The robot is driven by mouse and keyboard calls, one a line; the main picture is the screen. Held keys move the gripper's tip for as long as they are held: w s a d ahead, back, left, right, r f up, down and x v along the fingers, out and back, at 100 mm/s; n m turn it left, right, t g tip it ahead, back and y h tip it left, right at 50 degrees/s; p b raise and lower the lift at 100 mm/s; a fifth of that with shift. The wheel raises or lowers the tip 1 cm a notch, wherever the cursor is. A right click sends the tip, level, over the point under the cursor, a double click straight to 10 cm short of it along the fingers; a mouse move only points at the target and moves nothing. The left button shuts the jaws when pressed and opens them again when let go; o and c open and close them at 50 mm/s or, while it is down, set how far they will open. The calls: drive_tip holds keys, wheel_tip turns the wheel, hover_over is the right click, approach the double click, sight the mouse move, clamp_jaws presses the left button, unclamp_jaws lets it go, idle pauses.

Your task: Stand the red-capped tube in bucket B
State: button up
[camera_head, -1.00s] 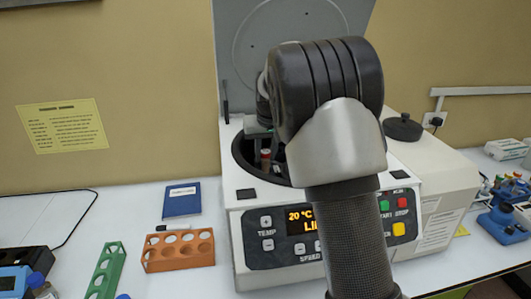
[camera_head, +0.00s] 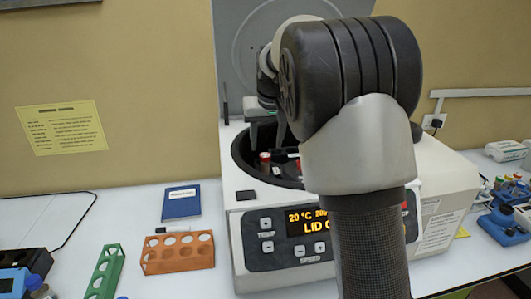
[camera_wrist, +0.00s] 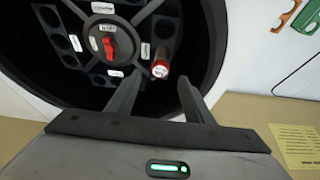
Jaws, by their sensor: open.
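The red-capped tube (camera_wrist: 160,68) stands in one of the rotor's buckets inside the open centrifuge (camera_head: 245,205). Its cap also shows in the head view (camera_head: 265,157). My gripper (camera_wrist: 161,77) is open and empty. In the wrist view its two fingers spread on either side of the tube's line, with the cap just beyond the fingertips; no contact shows. The rotor's buckets carry small white labels too small to read, so I cannot tell which is bucket B. A red knob (camera_wrist: 109,45) sits at the rotor's centre.
The lid (camera_head: 235,60) stands raised behind the bowl. An orange rack (camera_head: 178,252) and a green rack (camera_head: 106,272) lie left of the centrifuge, with a blue book (camera_head: 181,201) behind. My arm hides part of the bowl in the head view. Blue equipment (camera_head: 502,222) stands far right.

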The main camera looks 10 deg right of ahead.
drive_tip(key=v, duration=1.1)
drive_tip(key=s, duration=1.8)
drive_tip(key=s+f+t, duration=0.1)
drive_tip(key=s+f, duration=0.8)
drive_tip(key=s, duration=0.6)
drive_tip(key=shift+f, duration=0.1)
